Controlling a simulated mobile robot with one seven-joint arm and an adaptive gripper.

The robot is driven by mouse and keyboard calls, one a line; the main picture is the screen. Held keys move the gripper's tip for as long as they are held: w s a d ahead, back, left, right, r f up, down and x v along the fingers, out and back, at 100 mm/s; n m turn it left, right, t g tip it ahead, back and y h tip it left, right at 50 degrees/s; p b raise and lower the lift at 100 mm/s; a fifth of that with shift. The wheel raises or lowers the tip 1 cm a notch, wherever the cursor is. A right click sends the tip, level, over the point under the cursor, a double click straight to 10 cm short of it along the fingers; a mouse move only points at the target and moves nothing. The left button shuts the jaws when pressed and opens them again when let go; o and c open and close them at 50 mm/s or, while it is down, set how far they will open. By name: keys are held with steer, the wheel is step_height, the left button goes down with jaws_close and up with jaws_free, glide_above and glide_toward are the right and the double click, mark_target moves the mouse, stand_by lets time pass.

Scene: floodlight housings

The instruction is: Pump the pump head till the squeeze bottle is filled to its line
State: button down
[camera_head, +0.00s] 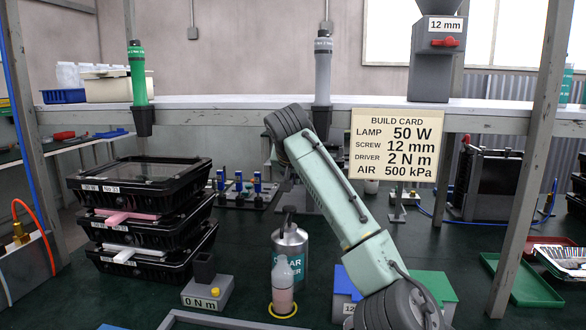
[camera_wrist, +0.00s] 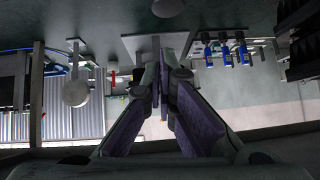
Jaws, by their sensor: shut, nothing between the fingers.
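The squeeze bottle (camera_head: 283,288) stands upright on a yellow ring (camera_head: 283,312) at the front middle of the bench in the head view. It is translucent, with pinkish contents in its lower part; I cannot make out its line. Just behind it stands a silver canister (camera_head: 291,243) with a partly covered label. The dark pump head (camera_head: 288,214) sits on top of it. My gripper (camera_wrist: 160,72) shows in the wrist view, its purple-padded fingers shut and empty. In the head view I cannot make it out behind my arm. No contact with the pump head shows.
Stacked black housings (camera_head: 150,215) stand at left, with a grey 0 N m block (camera_head: 207,287) beside them. Blue clamps (camera_head: 238,183) are behind. The build card (camera_head: 397,157) hangs right of my arm. A green tray (camera_head: 522,281) lies at right.

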mark_target(293, 209)
steer(key=w+f, duration=0.1)
steer(key=f, duration=0.1)
steer(key=w+f+p, duration=0.2)
steer(key=f, duration=0.1)
steer(key=shift+f, duration=0.8)
